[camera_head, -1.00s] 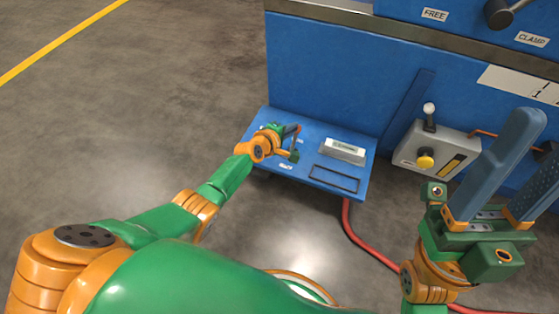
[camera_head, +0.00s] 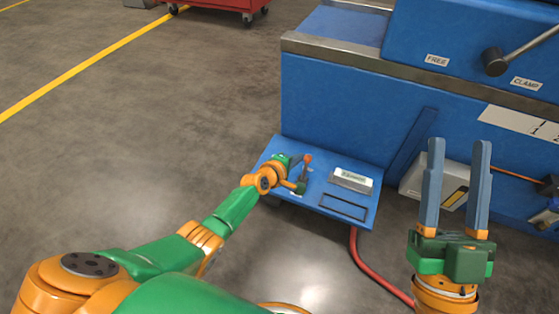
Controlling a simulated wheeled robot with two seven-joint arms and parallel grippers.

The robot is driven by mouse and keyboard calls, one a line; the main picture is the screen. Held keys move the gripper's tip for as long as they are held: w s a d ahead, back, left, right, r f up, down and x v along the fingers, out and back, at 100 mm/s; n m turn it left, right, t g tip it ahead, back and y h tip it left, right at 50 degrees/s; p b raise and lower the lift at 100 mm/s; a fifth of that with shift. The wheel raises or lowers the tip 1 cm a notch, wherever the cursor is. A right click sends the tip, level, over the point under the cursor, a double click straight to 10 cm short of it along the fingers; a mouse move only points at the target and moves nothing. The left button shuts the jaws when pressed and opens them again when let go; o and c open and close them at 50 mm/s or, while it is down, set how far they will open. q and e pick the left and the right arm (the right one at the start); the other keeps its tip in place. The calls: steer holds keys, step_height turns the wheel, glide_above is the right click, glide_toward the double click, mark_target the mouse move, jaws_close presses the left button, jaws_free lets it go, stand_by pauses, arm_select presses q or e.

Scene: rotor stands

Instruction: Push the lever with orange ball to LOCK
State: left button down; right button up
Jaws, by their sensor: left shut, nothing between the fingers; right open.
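The lever with the orange ball (camera_head: 308,158) stands on the left part of a low blue shelf (camera_head: 340,208) on the front of the blue machine. Its ball is at the top and part of its shaft shows just right of my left gripper (camera_head: 296,165). My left gripper is shut and empty, right beside the lever; its fingers are mostly hidden, so I cannot tell if they touch it. The lever's labels cannot be read from here. My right gripper (camera_head: 458,150) is open and empty, pointing up at the right, away from the lever.
A grey block with a label (camera_head: 351,180) and a dark rectangular frame (camera_head: 343,206) are on the shelf, right of the lever. A grey control box (camera_head: 420,185) is partly behind my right gripper. A red hose (camera_head: 360,255) runs down from the shelf. A red cart (camera_head: 225,7) stands far back.

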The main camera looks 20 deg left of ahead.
steer(key=w+d+f+m+g+h+p, duration=0.1)
steer(key=w+f+g+h, duration=0.1)
steer(key=f+g, duration=0.5)
steer(key=w+d+f+m+g+h+p, duration=0.1)
steer(key=w+f+g+h+p, duration=0.2)
steer(key=f, duration=0.8)
arm_select(q)
steer(key=w+r+p+v, duration=0.1)
steer(key=p+v, duration=0.3)
steer(key=v, duration=0.5)
steer(key=shift+s+r, duration=0.2)
steer(key=shift+r, duration=0.35)
arm_select(e)
steer(key=s+d+f+g+h, duration=0.1)
steer(key=s+d+f+g, duration=0.1)
steer(key=s+f+g, duration=0.4)
steer(key=s+d+f+g+h, duration=0.1)
steer(key=s+d+f+g, duration=0.1)
steer(key=s+f+g, duration=0.4)
steer(key=shift+s+d+f, duration=0.15)
steer(key=shift+s+f, duration=1.4)
steer(key=shift+f, duration=1.95)
arm_select(q)
steer(key=shift+a, duration=0.1)
